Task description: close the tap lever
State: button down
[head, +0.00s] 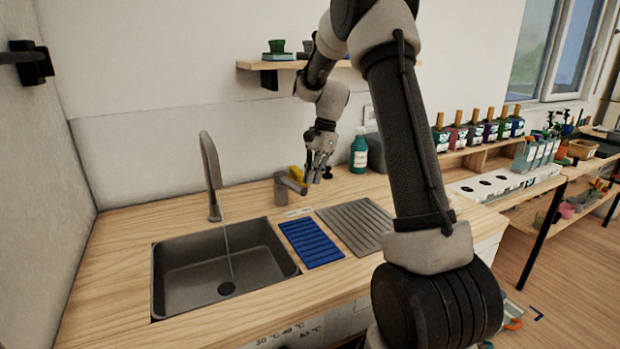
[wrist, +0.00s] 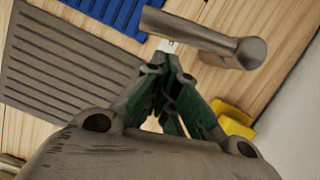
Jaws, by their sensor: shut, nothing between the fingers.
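The grey tap lever (head: 292,185) sticks out sideways from a short post on the counter, right of the sink. In the wrist view the lever (wrist: 190,32) crosses the top, just beyond my fingertips. A thin stream of water (head: 228,250) runs from the tall curved spout (head: 211,170) into the sink (head: 190,279). My gripper (head: 317,178) is shut and empty, close to the right of the lever's free end. It also shows in the wrist view (wrist: 170,65). I cannot tell whether it touches the lever.
A yellow object (head: 297,172) sits behind the lever. A blue ribbed mat (head: 311,243) and a grey drainer (head: 355,226) lie in front. A teal bottle (head: 359,152) stands behind, to the right of my gripper. A wall shelf (head: 285,65) hangs above.

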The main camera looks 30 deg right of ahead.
aim_at(291, 184)
jog(key=shift+s+a+f, duration=0.1)
jog(key=shift+a+f, duration=0.05)
jog(key=shift+a, duration=0.35)
jog(key=shift+s+a+m, duration=0.3)
jog(key=shift+a, duration=0.2)
jog(key=shift+s+a+m, duration=0.3)
jog(key=shift+a, duration=0.2)
